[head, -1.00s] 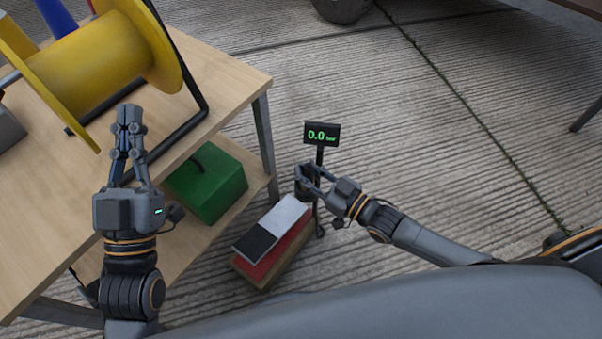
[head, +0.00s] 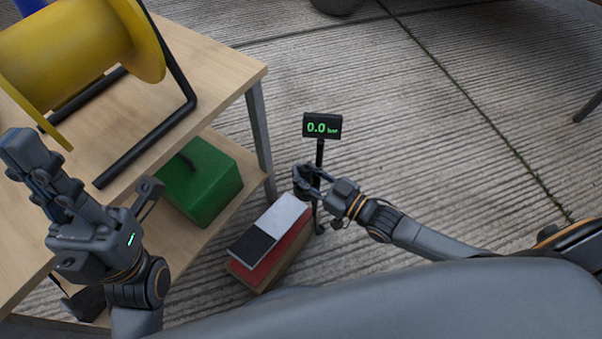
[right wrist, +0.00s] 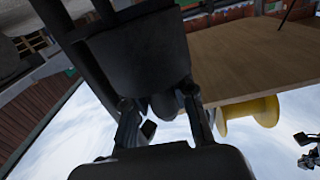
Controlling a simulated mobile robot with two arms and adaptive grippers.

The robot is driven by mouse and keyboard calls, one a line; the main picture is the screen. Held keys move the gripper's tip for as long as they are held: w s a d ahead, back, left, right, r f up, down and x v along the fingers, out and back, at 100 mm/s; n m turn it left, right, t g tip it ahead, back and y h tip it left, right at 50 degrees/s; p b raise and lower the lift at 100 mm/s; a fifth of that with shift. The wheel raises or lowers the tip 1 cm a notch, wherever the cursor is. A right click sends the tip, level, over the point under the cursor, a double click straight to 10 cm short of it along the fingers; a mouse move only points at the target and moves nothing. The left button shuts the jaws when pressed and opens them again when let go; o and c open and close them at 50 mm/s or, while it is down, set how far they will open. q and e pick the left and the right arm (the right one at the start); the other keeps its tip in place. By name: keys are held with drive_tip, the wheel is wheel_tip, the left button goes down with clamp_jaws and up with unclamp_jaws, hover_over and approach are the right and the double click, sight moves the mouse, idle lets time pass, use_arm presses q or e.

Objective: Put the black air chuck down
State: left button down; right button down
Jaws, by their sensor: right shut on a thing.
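My right gripper (head: 312,183) is beside the post of the gauge stand (head: 320,155), whose display reads 0.0 bar. It is shut on a small dark thing (head: 303,178), which I take to be the black air chuck. The fingers partly hide it, and I cannot tell whether it touches the stand. In the right wrist view a large black cup-like body (right wrist: 138,55) fills the space just beyond my fingers (right wrist: 163,105). My left gripper (head: 30,160) is over the wooden table's near side, its fingertips together with nothing visible between them.
A yellow reel (head: 80,60) on a black frame stands on the wooden table (head: 215,75). A green box (head: 203,185) sits on the lower shelf. The concrete floor (head: 430,150) right of the stand is clear.

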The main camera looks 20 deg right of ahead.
idle(0.3)
drive_tip(key=shift+f, duration=0.2)
drive_tip(key=c, duration=1.4)
unclamp_jaws()
drive_tip(key=shift+r, duration=0.2)
